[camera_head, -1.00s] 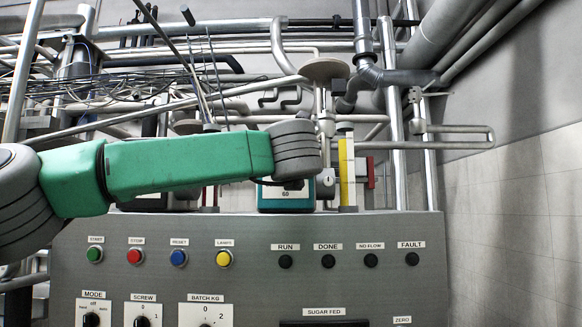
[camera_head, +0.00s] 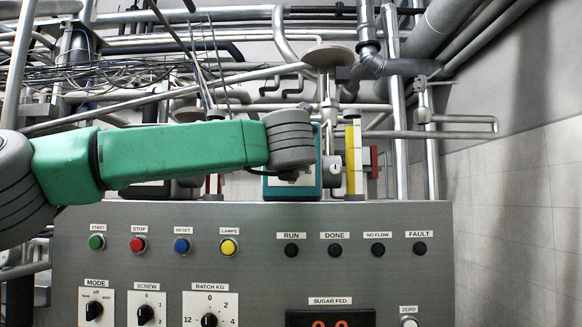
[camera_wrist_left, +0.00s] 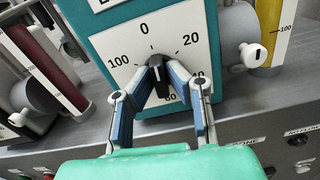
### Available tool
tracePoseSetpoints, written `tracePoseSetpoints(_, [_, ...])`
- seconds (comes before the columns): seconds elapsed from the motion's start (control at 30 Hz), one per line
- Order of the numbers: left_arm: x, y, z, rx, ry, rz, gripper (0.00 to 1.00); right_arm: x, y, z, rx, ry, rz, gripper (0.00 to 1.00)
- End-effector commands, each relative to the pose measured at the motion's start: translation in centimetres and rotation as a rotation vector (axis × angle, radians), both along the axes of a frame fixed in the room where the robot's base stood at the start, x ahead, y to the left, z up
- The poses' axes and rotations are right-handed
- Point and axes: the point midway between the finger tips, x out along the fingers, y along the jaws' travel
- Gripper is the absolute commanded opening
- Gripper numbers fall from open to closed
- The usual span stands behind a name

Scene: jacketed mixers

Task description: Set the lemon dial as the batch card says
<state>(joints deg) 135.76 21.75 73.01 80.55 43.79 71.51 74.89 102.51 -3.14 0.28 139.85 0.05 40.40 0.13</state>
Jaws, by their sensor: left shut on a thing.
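The dial in the left wrist view is a black knob (camera_wrist_left: 157,68) on a white scale plate (camera_wrist_left: 190,22) marked 0, 20, 40, 60 and 100. It sits on a teal box (camera_wrist_left: 100,45), whose top label is cut off, so I cannot read its name. My left gripper (camera_wrist_left: 160,82) is shut on the knob. In the head view the teal box (camera_head: 318,178) stands behind the panel, and my green left arm hides its dial. My right gripper is out of view. No batch card is readable.
A grey control panel (camera_head: 260,262) with buttons, lamps and selector knobs fills the front. Beside the teal box are a yellow gauge (camera_wrist_left: 272,32) and a white knob (camera_wrist_left: 254,56). A dark red gauge (camera_wrist_left: 45,57) is at left. Pipes crowd the back.

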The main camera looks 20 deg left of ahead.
Motion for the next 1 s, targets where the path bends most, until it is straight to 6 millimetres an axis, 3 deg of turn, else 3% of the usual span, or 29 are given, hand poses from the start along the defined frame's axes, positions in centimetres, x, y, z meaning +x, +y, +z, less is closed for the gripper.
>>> tracePoseSetpoints(1.0, [-0.07, -0.44, 0.02, 0.892, 0.248, 0.001, 0.00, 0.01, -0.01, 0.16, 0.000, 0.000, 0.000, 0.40])
